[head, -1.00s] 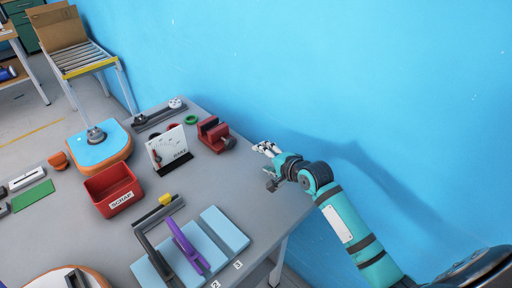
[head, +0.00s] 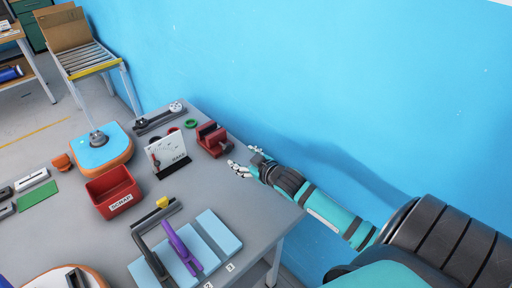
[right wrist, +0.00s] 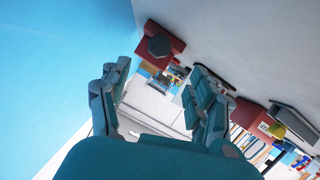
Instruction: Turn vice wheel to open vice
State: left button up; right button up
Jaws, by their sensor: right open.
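The red vice (head: 208,142) stands near the back right edge of the grey table, close to the blue wall. In the right wrist view the red vice (right wrist: 171,33) is at the top, with a dark round wheel (right wrist: 158,46) on its near end. My right gripper (head: 243,160) is open and empty, just right of the vice and apart from it. In the wrist view its spread fingers (right wrist: 155,85) stand either side of a free gap, with the wheel beyond their tips. My left gripper is not in view.
A white gauge panel (head: 168,153) stands left of the vice, with a green ring (head: 190,124) behind it. A red scrap bin (head: 112,193) and light blue boards (head: 220,231) sit further forward. The wall runs close behind my right arm.

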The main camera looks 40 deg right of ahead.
aim_at(229, 150)
jog(key=x, duration=1.1)
jog(key=shift+w+d+f, duration=0.15)
jog(key=shift+d, duration=0.1)
jog(key=m+y+b, duration=0.1)
jog(key=b, duration=0.2)
jog(key=m+y+b, duration=0.1)
jog(key=m+b, duration=0.1)
jog(key=f+m+y+b, duration=0.1)
jog(key=b, duration=0.2)
jog(key=shift+d+m+b, duration=0.25)
jog(key=shift+m+b, duration=0.05)
jog(key=shift+m, duration=0.1)
jog(key=shift+s+d+r+p, duration=0.1)
jog(key=shift+s+r+p, duration=0.55)
jog(key=shift+s, duration=0.25)
jog(key=v, duration=1.6)
jog(key=shift+w+r, duration=0.2)
jog(key=shift+r, duration=0.15)
jog(key=shift+w, duration=0.1)
